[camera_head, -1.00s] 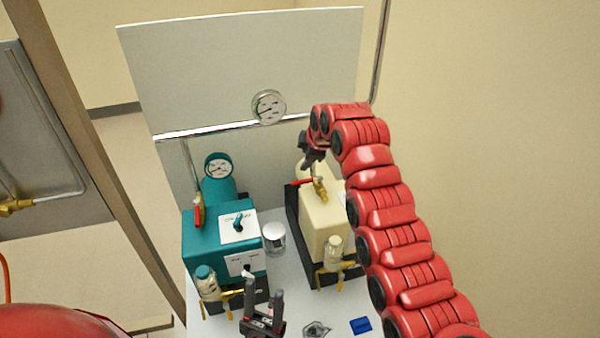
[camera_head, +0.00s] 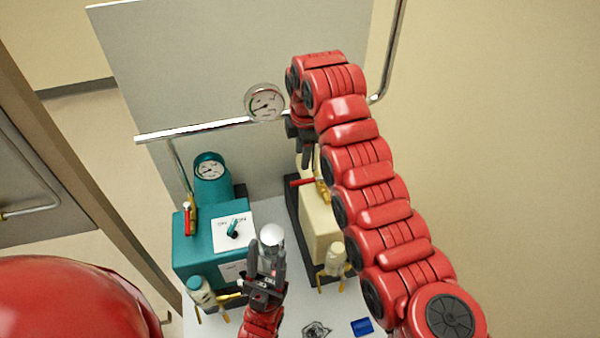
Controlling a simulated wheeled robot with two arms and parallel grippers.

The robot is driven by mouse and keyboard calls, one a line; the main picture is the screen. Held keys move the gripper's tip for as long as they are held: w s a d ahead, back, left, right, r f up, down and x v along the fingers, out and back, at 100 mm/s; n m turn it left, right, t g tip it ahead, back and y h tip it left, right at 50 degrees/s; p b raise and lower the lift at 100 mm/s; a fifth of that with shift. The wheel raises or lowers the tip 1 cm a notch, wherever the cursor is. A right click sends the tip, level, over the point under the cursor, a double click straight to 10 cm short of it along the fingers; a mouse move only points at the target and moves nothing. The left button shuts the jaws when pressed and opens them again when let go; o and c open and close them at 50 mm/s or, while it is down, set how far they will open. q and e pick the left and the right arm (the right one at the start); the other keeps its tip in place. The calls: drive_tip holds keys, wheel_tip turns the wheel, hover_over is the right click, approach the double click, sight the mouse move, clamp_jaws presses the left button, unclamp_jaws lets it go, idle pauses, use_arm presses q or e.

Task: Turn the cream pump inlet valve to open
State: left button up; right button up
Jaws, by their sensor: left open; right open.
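The cream pump (camera_head: 318,228) stands on the right of the bench. Its inlet valve has a red lever (camera_head: 301,182) pointing left and a brass body (camera_head: 321,190), partly hidden by my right arm. My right gripper (camera_head: 307,160) is open, pointing down just above the red lever; I cannot tell whether it touches it. My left gripper (camera_head: 267,250) is open and empty, in front of the teal pump's right side, away from the cream valve.
The teal pump (camera_head: 195,248) stands on the left, with its own red-lever valve (camera_head: 187,218). A round gauge (camera_head: 264,103) sits on the pipe behind. A silver-topped jar (camera_head: 271,237) is between the pumps, partly behind my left gripper. A blue item (camera_head: 362,327) lies at the front.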

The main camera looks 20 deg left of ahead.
drive_tip(key=p, duration=0.3)
hover_over(300, 181)
drive_tip(key=s, duration=0.1)
drive_tip(key=f, duration=0.7)
drive_tip(key=shift+s+d+f, duration=0.1)
drive_tip(key=shift+d+f, duration=0.1)
drive_tip(key=shift+d, duration=0.1)
drive_tip(key=shift+w+a+f+b, duration=0.1)
drive_tip(key=shift+w+f+b, duration=0.15)
drive_tip(key=shift+f, duration=0.25)
drive_tip(key=shift+w+a+f+b, duration=0.1)
drive_tip(key=shift+f+b, duration=0.1)
drive_tip(key=shift+f, duration=0.25)
drive_tip(key=shift+w+f, duration=0.1)
drive_tip(key=shift+f, duration=0.5)
clamp_jaws()
